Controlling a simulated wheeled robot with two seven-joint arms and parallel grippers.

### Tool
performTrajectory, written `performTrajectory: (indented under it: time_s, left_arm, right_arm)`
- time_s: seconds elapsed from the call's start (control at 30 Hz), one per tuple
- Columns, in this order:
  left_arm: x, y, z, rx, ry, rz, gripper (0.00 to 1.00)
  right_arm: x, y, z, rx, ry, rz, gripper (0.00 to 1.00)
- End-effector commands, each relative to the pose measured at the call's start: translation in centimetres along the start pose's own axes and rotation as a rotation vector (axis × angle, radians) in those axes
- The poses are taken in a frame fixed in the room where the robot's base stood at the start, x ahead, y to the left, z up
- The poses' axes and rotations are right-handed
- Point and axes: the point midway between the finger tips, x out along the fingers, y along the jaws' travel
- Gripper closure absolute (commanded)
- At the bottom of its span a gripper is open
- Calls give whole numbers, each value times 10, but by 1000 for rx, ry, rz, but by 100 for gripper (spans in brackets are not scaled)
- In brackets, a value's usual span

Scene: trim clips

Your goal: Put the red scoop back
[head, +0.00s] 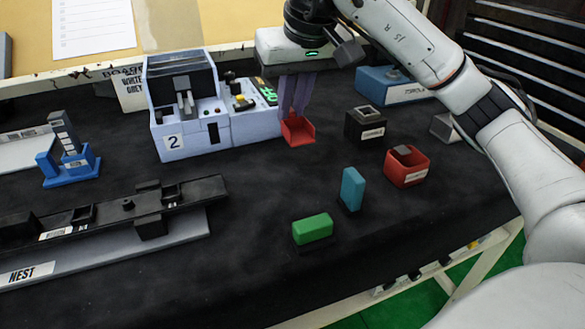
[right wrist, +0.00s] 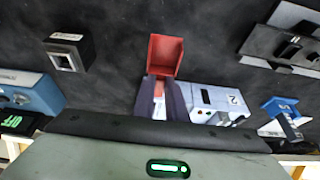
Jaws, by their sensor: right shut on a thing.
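The red scoop (head: 298,131) hangs below my right gripper (head: 297,108), just right of the pale machine marked 2. The gripper points down and is shut on the scoop; its purple-grey fingers hold the handle end. The scoop looks slightly above the black mat, but I cannot tell the exact gap. A red open box (head: 407,168) with a grey thing in it stands to the right. My left gripper is out of view.
The pale machine (head: 185,140) is close left of the scoop. A black box (head: 366,127) and a blue box (head: 390,88) stand right. A teal block (head: 352,189) and a green block (head: 312,230) are nearer. Bare mat (head: 262,185) lies between.

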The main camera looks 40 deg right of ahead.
Motion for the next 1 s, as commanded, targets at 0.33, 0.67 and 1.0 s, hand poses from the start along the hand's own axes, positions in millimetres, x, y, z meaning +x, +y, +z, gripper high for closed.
performTrajectory:
  time_s: [0.33, 0.67, 1.0]
  left_arm:
    - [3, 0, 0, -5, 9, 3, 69]
    - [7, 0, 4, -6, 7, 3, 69]
    - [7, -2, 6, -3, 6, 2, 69]
  right_arm:
    - [44, 1, 18, 1, 0, 2, 100]
    - [76, 0, 31, 0, 1, 0, 100]
    - [77, 0, 31, 0, 1, 1, 78]
